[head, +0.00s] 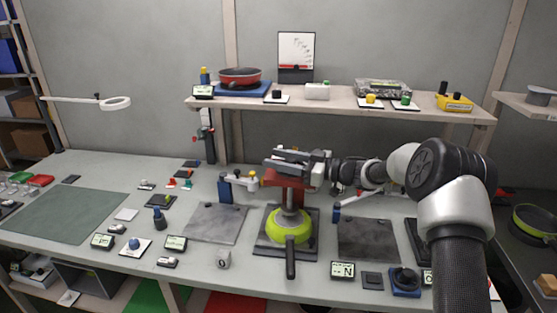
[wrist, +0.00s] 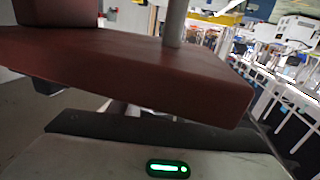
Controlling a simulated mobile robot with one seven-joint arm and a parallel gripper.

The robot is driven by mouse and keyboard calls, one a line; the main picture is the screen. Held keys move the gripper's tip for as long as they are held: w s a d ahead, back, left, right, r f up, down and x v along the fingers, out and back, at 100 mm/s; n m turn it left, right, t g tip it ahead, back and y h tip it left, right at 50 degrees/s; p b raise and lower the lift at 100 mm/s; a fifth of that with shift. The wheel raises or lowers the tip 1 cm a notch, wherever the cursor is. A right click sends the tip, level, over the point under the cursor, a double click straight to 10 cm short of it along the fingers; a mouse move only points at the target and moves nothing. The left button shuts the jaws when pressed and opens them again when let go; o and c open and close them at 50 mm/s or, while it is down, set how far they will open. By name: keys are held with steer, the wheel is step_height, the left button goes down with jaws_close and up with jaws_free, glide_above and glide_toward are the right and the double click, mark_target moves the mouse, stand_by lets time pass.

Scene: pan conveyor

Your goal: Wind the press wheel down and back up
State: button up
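The press has a dark red head (head: 285,180) above a dark base plate (head: 262,246) near the middle of the bench. A lime-green pan (head: 275,228) sits on the base under the press, its black handle toward the front. My gripper (head: 284,159) is at the top of the press, reaching in from the right. In the wrist view the red head (wrist: 130,75) fills much of the picture, with a grey upright post (wrist: 174,22) rising from it. The press wheel cannot be made out clearly; my gripper covers that area. The fingertips and any grip are hidden.
A shelf (head: 330,103) behind the press carries a red pan (head: 240,76) and several small devices. Grey plates (head: 215,223) and (head: 368,240) lie on both sides of the press. A green mat (head: 65,216) leaves free room at left. Small displays and knobs line the front.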

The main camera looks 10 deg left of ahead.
steer(key=v, duration=1.7)
steer(key=shift+d, duration=0.25)
steer(key=shift+s, duration=0.1)
